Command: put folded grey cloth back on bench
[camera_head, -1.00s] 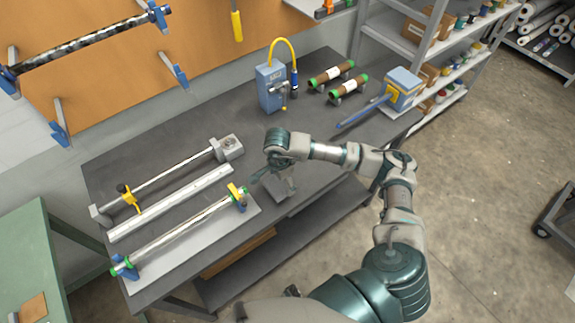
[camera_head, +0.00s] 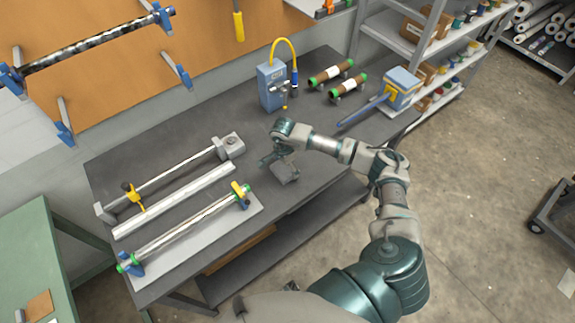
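The folded grey cloth (camera_head: 287,174) is a small grey block shape over the front part of the dark grey bench (camera_head: 310,178). My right gripper (camera_head: 278,161) is at the cloth's upper left edge and appears shut on it. The fingertips are small and partly hidden, and I cannot tell whether the cloth touches the bench top. My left gripper is out of view.
A steel roller with green ends (camera_head: 190,222) lies on a pale plate left of the cloth. The bench right of the cloth is clear.

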